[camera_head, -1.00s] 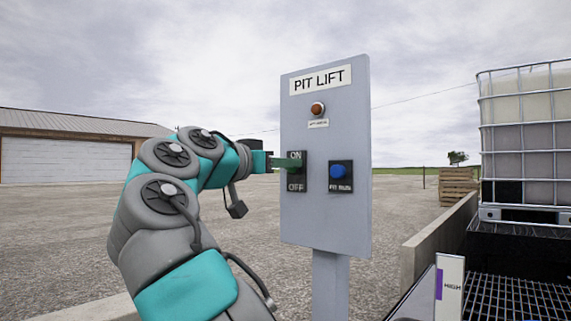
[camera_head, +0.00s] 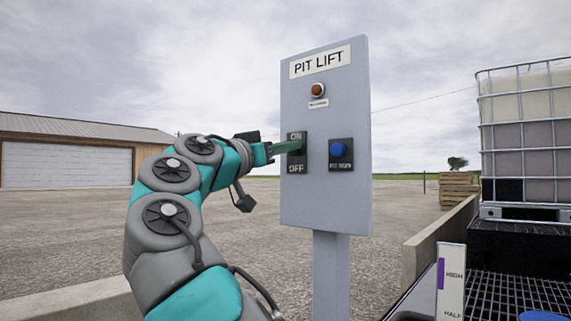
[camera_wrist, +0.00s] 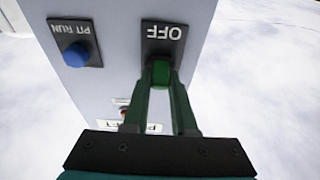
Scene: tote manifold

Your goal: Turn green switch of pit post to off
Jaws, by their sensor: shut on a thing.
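The grey panel (camera_head: 325,200) labelled PIT LIFT stands upright on a post. Its black switch plate reads ON above OFF (camera_head: 296,168). My gripper (camera_head: 295,147) reaches the plate from the left, its green fingers over the area just under ON. In the wrist view, which is upside down, the green switch (camera_wrist: 161,73) sits between the two fingertips of my gripper (camera_wrist: 161,80), which are shut on it. The OFF label (camera_wrist: 162,32) is clear of the fingers there, while ON is hidden. I cannot tell which way the switch points.
A blue PIT RUN button (camera_head: 338,149) sits right of the switch, and it also shows in the wrist view (camera_wrist: 76,54). An orange-brown lamp (camera_head: 317,90) is above. A caged tank (camera_head: 528,140) and a low wall (camera_head: 438,240) stand at the right. Open gravel lies behind.

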